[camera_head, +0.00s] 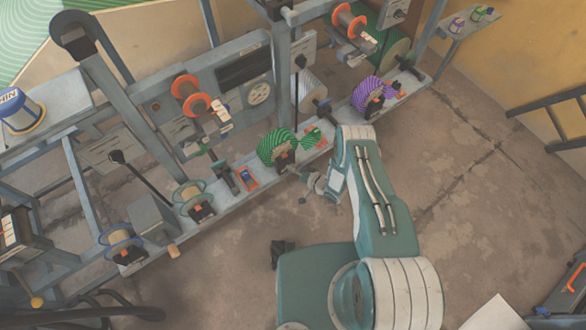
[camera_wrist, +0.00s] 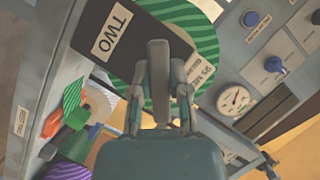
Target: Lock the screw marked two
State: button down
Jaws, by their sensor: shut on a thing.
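In the wrist view, a dark block bears a white label reading TWO (camera_wrist: 112,30). A grey upright bar (camera_wrist: 158,75) stands over this block, beside the label, and appears to be the screw's handle. My gripper (camera_wrist: 160,95) is shut on this bar, with one finger on each side. In the head view, my gripper (camera_head: 308,188) is low at the rail, just in front of the green-striped spool (camera_head: 272,148). The screw itself is too small to make out there.
The purple-striped spool (camera_head: 366,95) stands further right along the rail (camera_head: 340,124). A panel with a round gauge (camera_wrist: 233,99) and blue knobs (camera_wrist: 250,19) lies right in the wrist view. An orange-and-blue device (camera_head: 247,177) sits left of the green spool.

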jog(key=m, duration=0.2)
jog(key=m+y, duration=0.1)
jog(key=shift+d+f+m+y, duration=0.1)
jog(key=shift+f+m+y, duration=0.05)
jog(key=shift+m+y, duration=0.2)
jog(key=shift+m+t+y, duration=0.3)
jog(key=shift+m+y, duration=0.25)
jog(key=shift+m, duration=0.8)
jog(key=c, duration=0.6)
grip_release()
jog(key=shift+d, duration=0.1)
jog(key=v, duration=1.2)
